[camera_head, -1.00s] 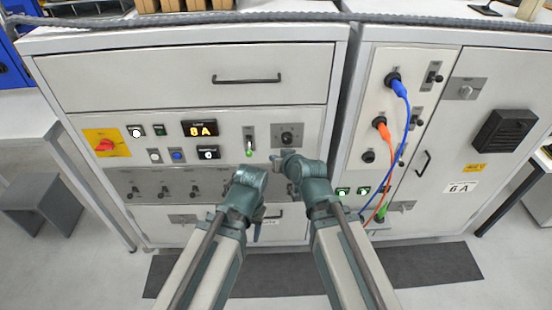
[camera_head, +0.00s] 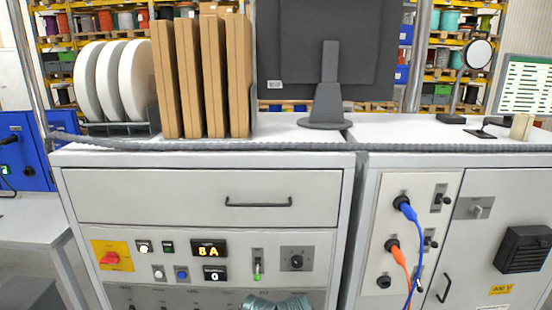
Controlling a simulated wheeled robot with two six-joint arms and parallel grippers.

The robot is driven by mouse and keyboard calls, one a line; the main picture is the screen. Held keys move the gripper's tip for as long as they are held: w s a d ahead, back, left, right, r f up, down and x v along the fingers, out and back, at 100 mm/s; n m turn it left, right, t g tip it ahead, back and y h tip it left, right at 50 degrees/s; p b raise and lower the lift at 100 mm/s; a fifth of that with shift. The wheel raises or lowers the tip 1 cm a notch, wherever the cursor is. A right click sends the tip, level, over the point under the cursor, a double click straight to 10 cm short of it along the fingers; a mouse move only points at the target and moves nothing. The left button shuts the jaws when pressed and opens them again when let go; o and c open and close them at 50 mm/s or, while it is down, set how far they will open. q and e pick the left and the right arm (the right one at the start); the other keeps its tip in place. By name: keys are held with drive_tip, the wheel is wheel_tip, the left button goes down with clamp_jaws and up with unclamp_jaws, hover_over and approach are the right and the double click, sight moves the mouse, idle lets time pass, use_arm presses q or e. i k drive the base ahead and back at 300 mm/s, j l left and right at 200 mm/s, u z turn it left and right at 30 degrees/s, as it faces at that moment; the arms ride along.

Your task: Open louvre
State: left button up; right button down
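The louvre (camera_head: 524,249) is a black slatted vent on the grey door at the right of the cabinet front. Its slats are too small to tell whether they are open or closed. Neither gripper's fingers show.
A grey cable runs along the cabinet's top front edge. Blue (camera_head: 409,210) and orange (camera_head: 399,256) plugs with hanging cables sit left of the louvre door. A black door handle (camera_head: 444,288) stands out nearby. A monitor (camera_head: 330,80), brown boards (camera_head: 200,80) and white reels (camera_head: 115,80) stand on top.

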sight(530, 246)
drive_tip(key=l+z, duration=0.4)
drive_tip(key=i+l+z, duration=0.1)
drive_tip(key=z, duration=0.25)
drive_tip(key=i+l+z, duration=0.15)
drive_tip(key=z, duration=0.25)
drive_tip(key=i+l+z, duration=0.15)
drive_tip(key=l+z, duration=0.2)
